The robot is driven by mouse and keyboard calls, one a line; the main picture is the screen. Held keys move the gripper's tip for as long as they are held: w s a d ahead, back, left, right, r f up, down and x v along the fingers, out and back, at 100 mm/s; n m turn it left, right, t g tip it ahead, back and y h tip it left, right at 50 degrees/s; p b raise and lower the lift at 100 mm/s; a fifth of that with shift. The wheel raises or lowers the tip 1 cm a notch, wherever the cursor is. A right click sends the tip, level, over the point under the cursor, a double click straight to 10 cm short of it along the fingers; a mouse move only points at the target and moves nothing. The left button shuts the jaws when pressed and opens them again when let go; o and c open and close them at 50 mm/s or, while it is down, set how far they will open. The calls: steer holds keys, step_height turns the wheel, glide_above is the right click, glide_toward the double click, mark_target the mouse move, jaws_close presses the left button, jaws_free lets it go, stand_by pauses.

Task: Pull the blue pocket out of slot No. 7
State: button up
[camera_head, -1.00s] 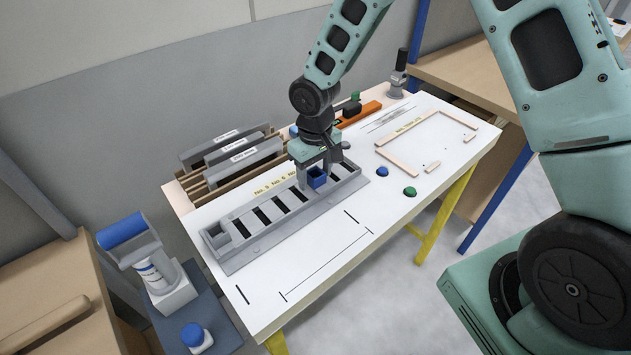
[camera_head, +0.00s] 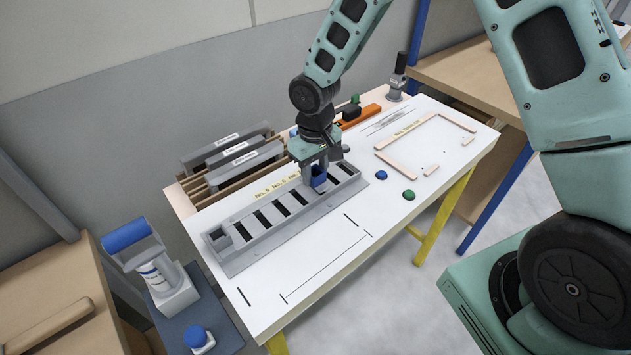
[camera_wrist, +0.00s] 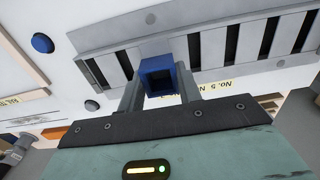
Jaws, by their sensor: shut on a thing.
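The blue pocket (camera_head: 319,178) is a small open-topped box at the right part of the grey slotted rail (camera_head: 243,262) on the white table. My gripper (camera_head: 317,172) points down over the rail, shut on the pocket. In the wrist view my two fingers (camera_wrist: 158,82) stand on either side of the pocket (camera_wrist: 158,76), whose hollow opening faces the camera. The pocket's lower end and its slot are hidden, so I cannot tell how deep it sits. Several dark empty slots (camera_head: 262,217) lie to the left. The slot number at the pocket is not readable.
A grey box (camera_head: 220,238) sits at the rail's left end. Labelled grey panels (camera_head: 246,163) stand behind the rail. Blue (camera_head: 381,175) and green (camera_head: 408,195) buttons lie to the right, near thin wooden strips (camera_head: 400,163). The table front is clear.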

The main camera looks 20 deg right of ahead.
steer(key=shift+r, duration=0.3)
steer(key=shift+r+p, duration=2.35)
steer(key=shift+r, duration=0.5)
steer(key=shift+s+f, duration=0.1)
